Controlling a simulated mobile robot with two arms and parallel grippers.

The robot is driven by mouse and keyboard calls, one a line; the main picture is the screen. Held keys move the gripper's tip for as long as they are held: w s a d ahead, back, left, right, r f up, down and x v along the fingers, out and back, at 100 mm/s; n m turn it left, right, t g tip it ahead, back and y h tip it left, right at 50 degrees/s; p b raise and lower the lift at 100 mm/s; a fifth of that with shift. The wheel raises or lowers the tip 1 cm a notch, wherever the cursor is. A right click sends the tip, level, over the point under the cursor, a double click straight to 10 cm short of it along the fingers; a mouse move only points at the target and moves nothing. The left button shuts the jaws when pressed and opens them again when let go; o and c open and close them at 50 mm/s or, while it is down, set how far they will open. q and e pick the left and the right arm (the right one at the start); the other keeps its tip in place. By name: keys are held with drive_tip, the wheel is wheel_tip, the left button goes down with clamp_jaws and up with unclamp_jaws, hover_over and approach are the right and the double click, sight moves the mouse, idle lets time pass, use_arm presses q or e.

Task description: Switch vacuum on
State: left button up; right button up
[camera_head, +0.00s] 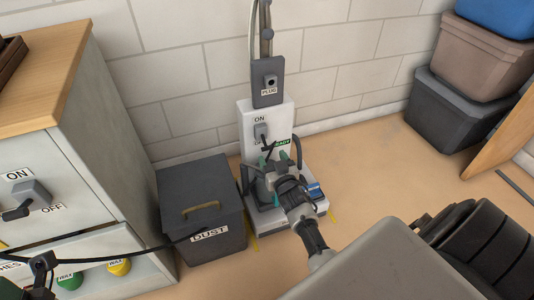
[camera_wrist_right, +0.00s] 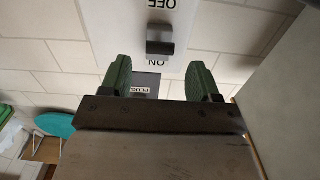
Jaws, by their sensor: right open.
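The vacuum unit (camera_head: 247,115) stands against the wall, with a white panel and a grey switch (camera_head: 261,131) under the word ON. A dark part with a PLUG label (camera_head: 268,91) is above it. In the right wrist view, which is upside down, the switch (camera_wrist_right: 160,40) sits between the words OFF and ON; I cannot tell its position. My right gripper (camera_head: 272,156) is in front of the lower panel and partly hides it. In its wrist view the green fingers (camera_wrist_right: 160,78) are apart and empty, with the switch beyond them. My left gripper is not clearly seen.
A dark DUST bin (camera_head: 198,190) stands left of the vacuum. A cabinet (camera_head: 95,150) at the left bears another ON/OFF lever (camera_head: 30,198). A black cable (camera_head: 120,232) crosses in front. Stacked bins (camera_head: 455,110) stand at the back right. The floor between is bare.

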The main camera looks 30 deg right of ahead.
sight(267, 148)
drive_tip(key=b+x, duration=0.1)
drive_tip(key=x, duration=0.4)
drive_tip(key=shift+w+b, duration=0.15)
drive_tip(key=shift+b, duration=0.25)
drive_tip(key=c, duration=0.9)
